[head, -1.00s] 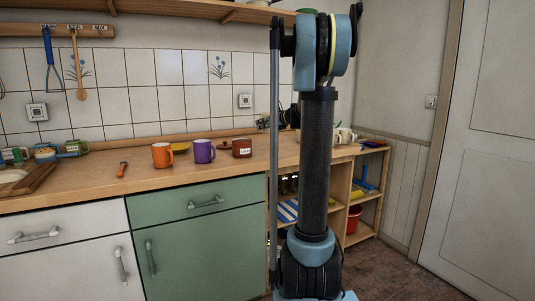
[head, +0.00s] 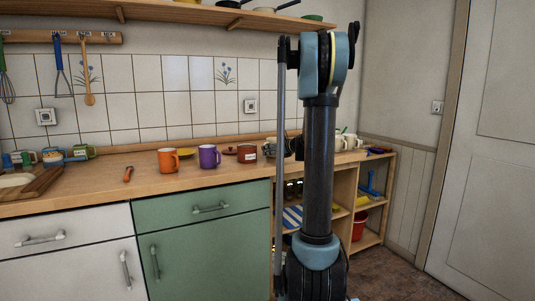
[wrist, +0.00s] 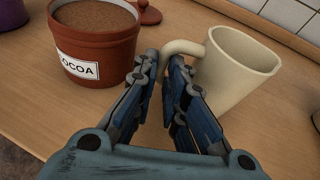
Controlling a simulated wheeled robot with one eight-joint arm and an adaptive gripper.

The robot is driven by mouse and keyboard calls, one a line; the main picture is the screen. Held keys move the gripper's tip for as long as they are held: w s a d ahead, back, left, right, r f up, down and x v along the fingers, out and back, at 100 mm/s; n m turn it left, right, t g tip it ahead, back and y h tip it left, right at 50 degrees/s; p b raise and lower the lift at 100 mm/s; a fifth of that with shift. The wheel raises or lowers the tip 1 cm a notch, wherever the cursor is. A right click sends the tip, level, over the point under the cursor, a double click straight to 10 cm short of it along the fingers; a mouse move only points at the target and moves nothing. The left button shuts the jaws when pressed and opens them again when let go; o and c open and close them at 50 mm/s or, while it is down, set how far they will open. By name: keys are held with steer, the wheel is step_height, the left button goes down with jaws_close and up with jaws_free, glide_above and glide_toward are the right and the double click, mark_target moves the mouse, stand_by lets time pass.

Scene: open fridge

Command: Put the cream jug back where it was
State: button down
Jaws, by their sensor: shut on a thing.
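The cream jug (wrist: 235,68) is at the upper right in the wrist view, with its handle pointing left toward my fingers. My gripper (wrist: 163,68) is shut on that handle. The jug is just above or on the wooden counter; I cannot tell which. I cannot make out the held jug there.
The brown cocoa pot (wrist: 96,42) stands close to the left of my fingers, its lid (wrist: 146,12) behind it. In the head view, a purple mug (head: 209,157) and orange mug (head: 168,160) stand farther left. Cream-coloured vessels (head: 347,141) stand right of my arm. The counter's front strip is mostly clear.

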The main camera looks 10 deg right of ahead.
steer(key=c, duration=1.6)
jaws_free()
steer(key=shift+c, duration=0.2)
steer(key=v, duration=1.2)
steer(key=s+a+f+n+g+h, duration=0.1)
steer(key=s+a+f+n+g, duration=0.2)
steer(key=s+a+f+n, duration=0.5)
steer(key=s+a+f+n+g+h, duration=0.1)
steer(key=s+a+n+g, duration=0.15)
steer(key=s+n, duration=0.65)
steer(key=s+d+f+n+g+h, duration=0.2)
steer(key=s+f+n, duration=0.4)
steer(key=s, duration=0.6)
steer(key=s+d+f+n+g+h, duration=0.2)
steer(key=s+f, duration=0.5)
steer(key=s, duration=0.6)
steer(key=d+n+h, duration=0.1)
steer(key=n+h, duration=0.1)
steer(key=n, duration=0.1)
steer(key=shift+f+n, duration=0.3)
steer(key=shift+n, duration=0.1)
